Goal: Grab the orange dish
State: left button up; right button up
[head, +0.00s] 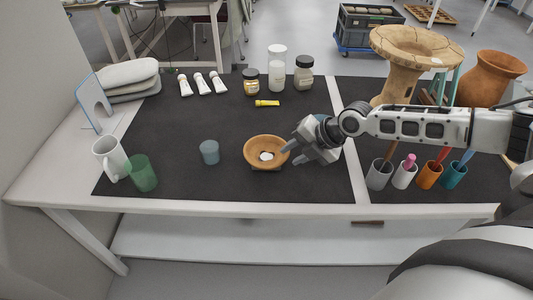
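The orange dish (256,141) is a shallow, round bowl standing near the middle of the dark mat, with a small white piece (266,156) inside it. My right gripper (287,155) reaches in from the right, with its fingers at the dish's right rim. The fingers look spread apart, one near the rim and one lower to the right. Whether a finger touches the rim I cannot tell. My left gripper is not in view.
A blue cup (209,152) stands left of the dish; a green cup (143,173) and white mug (111,158) are farther left. Tool cups (379,174) stand right, near a large vase (408,65). The mat's front is clear.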

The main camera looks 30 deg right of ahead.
aim_at(285, 159)
jog(key=shift+x, duration=1.9)
grip_shut()
jog(key=shift+s+r, duration=0.1)
